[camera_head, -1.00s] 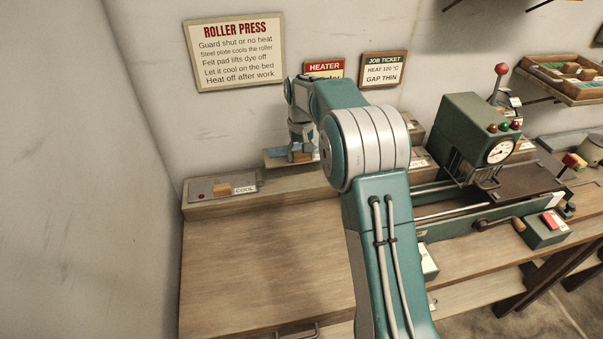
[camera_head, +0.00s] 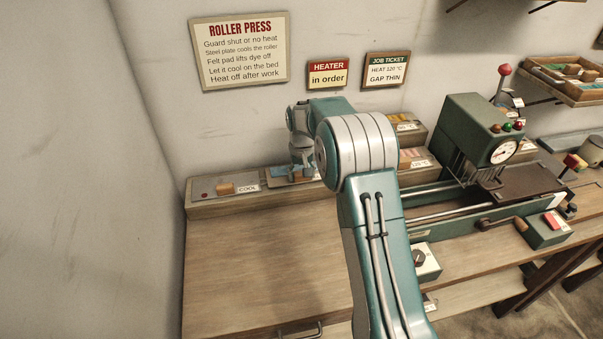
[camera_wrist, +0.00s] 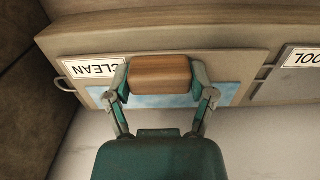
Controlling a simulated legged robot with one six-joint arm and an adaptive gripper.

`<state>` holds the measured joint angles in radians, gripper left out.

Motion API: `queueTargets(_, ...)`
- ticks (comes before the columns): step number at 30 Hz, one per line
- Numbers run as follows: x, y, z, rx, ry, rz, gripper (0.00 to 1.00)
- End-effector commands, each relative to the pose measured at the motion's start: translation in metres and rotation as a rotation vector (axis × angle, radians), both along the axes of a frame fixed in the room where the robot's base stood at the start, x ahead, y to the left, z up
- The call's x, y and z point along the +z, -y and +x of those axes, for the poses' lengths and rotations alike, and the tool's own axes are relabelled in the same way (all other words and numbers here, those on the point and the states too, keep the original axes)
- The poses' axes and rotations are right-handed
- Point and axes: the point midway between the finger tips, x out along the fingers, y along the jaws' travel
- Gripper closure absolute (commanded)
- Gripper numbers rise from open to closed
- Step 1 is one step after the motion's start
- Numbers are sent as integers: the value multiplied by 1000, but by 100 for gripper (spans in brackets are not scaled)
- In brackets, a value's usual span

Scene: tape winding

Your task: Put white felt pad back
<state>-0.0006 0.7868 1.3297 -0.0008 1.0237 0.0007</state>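My gripper (camera_wrist: 160,77) has its two fingers against the ends of a wooden block (camera_wrist: 160,75), which looks like the handle of the pad. No white felt shows; the block's underside is hidden. The block is over the CLEAN tray (camera_wrist: 252,68), in front of or on a light blue strip (camera_wrist: 160,100). I cannot tell whether it touches the tray. In the head view, my gripper (camera_head: 302,172) is low over this tray (camera_head: 275,183) on the back ledge, and my arm covers part of it.
The roller press (camera_head: 478,130) stands right of my arm. Bins (camera_head: 412,158) sit behind my arm. The wooden bench top (camera_head: 260,265) is bare at front left.

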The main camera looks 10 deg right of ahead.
Motion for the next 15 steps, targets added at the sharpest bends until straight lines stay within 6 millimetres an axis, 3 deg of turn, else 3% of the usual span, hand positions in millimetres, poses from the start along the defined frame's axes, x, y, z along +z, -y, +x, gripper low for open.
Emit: queueTargets(15,2,0,0,0,1,0,0)
